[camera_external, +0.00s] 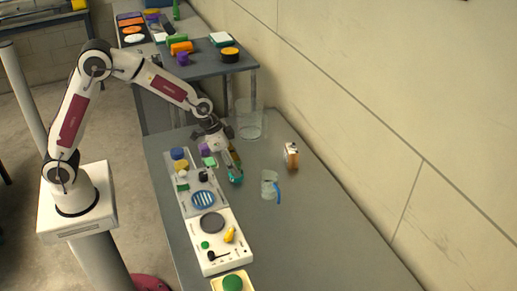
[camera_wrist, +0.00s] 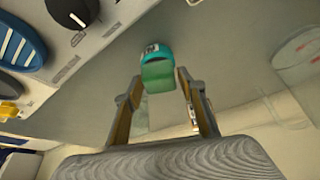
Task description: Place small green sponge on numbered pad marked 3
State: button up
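In the wrist view a small green block (camera_wrist: 158,77), which looks like the small green sponge, sits between my two fingertips. My gripper (camera_wrist: 159,80) appears closed on its sides. Just beyond it, partly covered by it, is a rounded teal item (camera_wrist: 154,52) with a small dark-and-white label too small to read. In the external view my gripper (camera_external: 234,168) points down over the grey table, right of the white panels, with the teal item (camera_external: 236,179) at its tips. The sponge cannot be made out there. No pad marked 3 can be read in either view.
White panels (camera_external: 219,262) with knobs, a blue striped oval (camera_external: 203,199) and small items line the table's left side. A clear cup (camera_external: 269,184) with a blue strip and a small carton (camera_external: 291,156) stand to the right. A clear container (camera_external: 250,122) stands behind. The table's right front is clear.

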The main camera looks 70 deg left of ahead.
dwell(0.4)
jog(key=v, duration=1.2)
jog(key=shift+r, duration=0.15)
dwell(0.6)
jog(key=s+a+r+n, duration=0.1)
jog(key=s+a+r, duration=0.15)
jog(key=s, duration=0.55)
jog(key=s+a+r+n, duration=0.1)
jog(key=s+a+r, duration=0.1)
jog(key=s+r, duration=0.35)
jog(key=s+a+f+n+y, duration=0.1)
jog(key=s, duration=0.7)
jog(key=s+a+f+n+t, duration=0.1)
jog(key=s+a+f, duration=0.1)
jog(key=s, duration=0.7)
jog(key=shift+s+a+n+y, duration=0.2)
jog(key=shift+a+n+y, duration=0.1)
jog(key=shift+a+y, duration=0.1)
